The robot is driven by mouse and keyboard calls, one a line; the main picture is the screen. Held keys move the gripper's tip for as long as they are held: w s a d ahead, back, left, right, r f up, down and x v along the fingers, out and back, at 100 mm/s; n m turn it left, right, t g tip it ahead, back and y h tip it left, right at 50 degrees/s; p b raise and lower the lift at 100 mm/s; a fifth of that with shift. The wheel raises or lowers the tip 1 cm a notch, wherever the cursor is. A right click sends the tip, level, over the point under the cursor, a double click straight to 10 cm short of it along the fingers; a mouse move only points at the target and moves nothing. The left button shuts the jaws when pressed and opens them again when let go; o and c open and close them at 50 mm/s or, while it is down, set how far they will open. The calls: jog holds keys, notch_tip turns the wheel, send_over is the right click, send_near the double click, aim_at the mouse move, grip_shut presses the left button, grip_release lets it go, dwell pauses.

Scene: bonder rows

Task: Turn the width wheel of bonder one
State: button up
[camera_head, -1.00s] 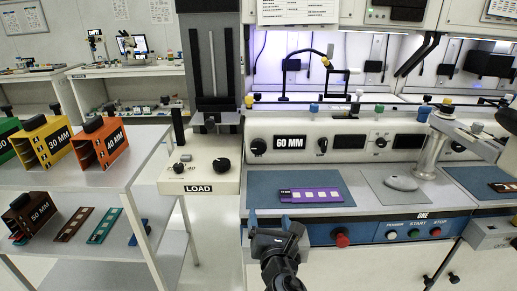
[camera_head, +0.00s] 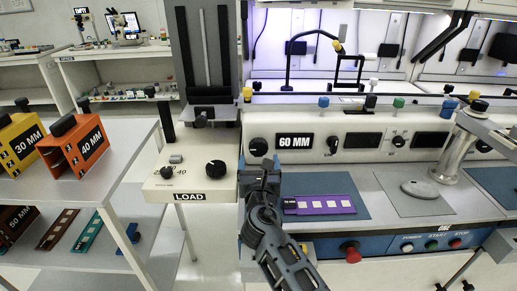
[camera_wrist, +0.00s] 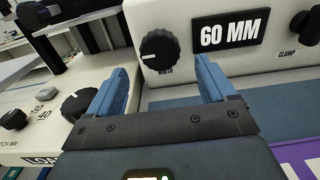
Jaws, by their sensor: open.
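The width wheel (camera_wrist: 160,57) is a black ribbed knob on the cream front panel of bonder one, labelled WIDTH, with a white mark pointing left. In the head view the width wheel (camera_head: 258,147) sits left of the 60 MM display (camera_head: 295,141). My gripper (camera_wrist: 160,88) has blue fingers spread apart and empty, with the wheel showing between and beyond them. In the head view my gripper (camera_head: 259,165) is just below the wheel and partly covers the panel beneath it. The fingers do not appear to touch the wheel.
The load unit (camera_head: 190,181) with its own knobs stands close to the left. A purple strip (camera_head: 318,204) lies on the blue mat to the right. A red button (camera_head: 350,251) is on the front edge. A shelf with coloured magazines (camera_head: 75,145) is at far left.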

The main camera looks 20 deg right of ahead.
aim_at(258, 150)
jog(key=x, duration=0.6)
jog(key=shift+b, duration=0.3)
jog(key=shift+s, duration=0.1)
jog(key=c, duration=1.1)
